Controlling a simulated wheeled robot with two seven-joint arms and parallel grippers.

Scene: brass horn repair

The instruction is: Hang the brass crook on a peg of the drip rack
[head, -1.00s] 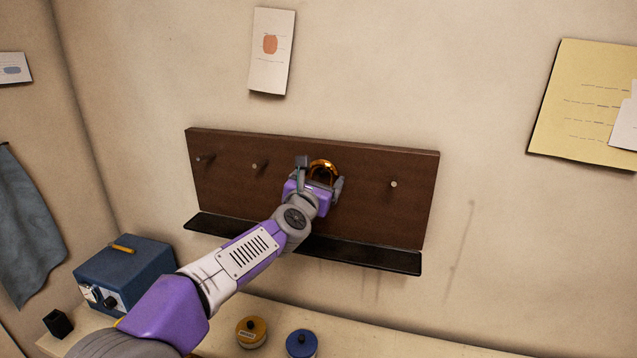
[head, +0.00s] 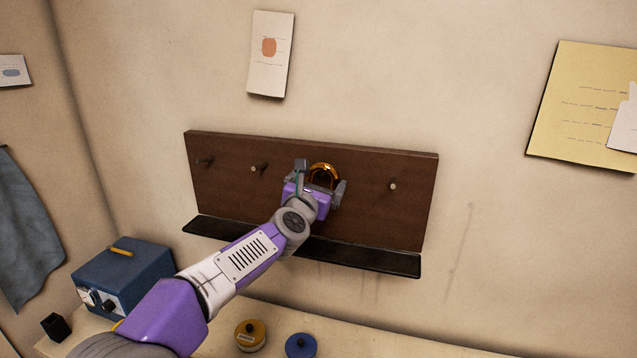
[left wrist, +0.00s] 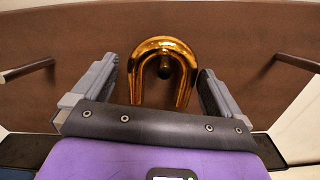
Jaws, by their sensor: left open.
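The brass crook (head: 325,167), a shiny gold U-shaped tube, is at the dark brown drip rack (head: 370,210) on the wall. In the left wrist view the crook (left wrist: 165,48) has its bend up and its legs down. A dark peg end (left wrist: 165,72) shows inside the bend, so the crook sits around that peg. My left gripper (head: 320,176) is at the rack with its fingers open, one on each side of the crook. In the left wrist view gaps show between the fingers and the brass. The crook's lower ends are hidden behind my gripper. My right gripper is not in view.
Bare pegs stick out to the left (head: 260,168) and right (head: 393,186) of the crook. A black drip ledge (head: 370,257) runs below the board. A blue box (head: 125,275) and two lidded tins (head: 250,335) stand on the bench below.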

